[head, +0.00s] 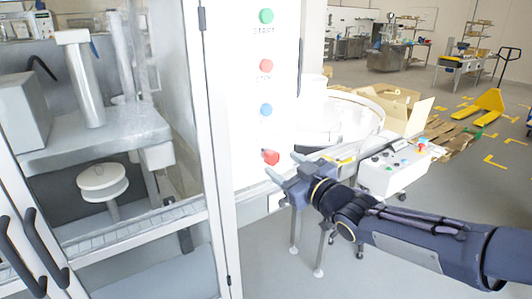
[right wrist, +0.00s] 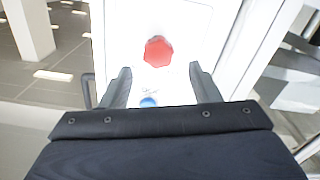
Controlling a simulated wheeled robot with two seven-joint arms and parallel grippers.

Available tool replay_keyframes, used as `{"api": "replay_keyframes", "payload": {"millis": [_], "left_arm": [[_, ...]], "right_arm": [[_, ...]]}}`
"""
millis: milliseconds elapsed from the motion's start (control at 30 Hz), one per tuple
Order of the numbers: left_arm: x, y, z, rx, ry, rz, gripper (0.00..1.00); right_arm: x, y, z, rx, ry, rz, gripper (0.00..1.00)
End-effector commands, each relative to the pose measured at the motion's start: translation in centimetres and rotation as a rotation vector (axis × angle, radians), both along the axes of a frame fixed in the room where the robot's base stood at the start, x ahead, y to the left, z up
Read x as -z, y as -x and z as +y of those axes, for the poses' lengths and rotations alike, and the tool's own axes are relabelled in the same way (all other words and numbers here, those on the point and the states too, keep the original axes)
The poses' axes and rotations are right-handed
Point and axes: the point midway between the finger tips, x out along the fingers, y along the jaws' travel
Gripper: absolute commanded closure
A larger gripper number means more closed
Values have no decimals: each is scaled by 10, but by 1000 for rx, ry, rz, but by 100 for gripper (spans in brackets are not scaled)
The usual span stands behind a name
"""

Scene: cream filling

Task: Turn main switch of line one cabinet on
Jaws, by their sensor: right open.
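The white cabinet panel (head: 240,120) faces me in the head view. Its red main switch (head: 270,157) is the lowest control on it, below a blue button (head: 266,109). My right gripper (head: 285,166) is open, with its fingertips close to the red switch. In the right wrist view the red switch (right wrist: 158,51) appears just beyond and between the two fingers (right wrist: 158,72), with no visible contact. The blue button (right wrist: 149,102) shows partly, near the gripper's body. My left gripper is out of view.
A green START button (head: 266,16) and a red button (head: 266,66) are higher on the panel. Glass doors with dark handles (head: 40,240) stand at the left. A white control box (head: 395,168) and a yellow pallet jack (head: 482,108) are to the right.

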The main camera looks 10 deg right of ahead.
Motion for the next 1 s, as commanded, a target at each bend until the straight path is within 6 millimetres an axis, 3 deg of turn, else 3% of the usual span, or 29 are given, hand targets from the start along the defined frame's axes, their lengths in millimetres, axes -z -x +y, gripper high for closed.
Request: {"api": "replay_keyframes", "payload": {"millis": [300,700,1000], "left_arm": [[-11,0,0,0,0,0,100],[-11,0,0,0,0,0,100],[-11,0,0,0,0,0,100]], "right_arm": [[-1,-45,17,-1,-2,4,44],[1,-53,19,2,-1,3,44],[1,-53,19,2,-1,4,83]]}}
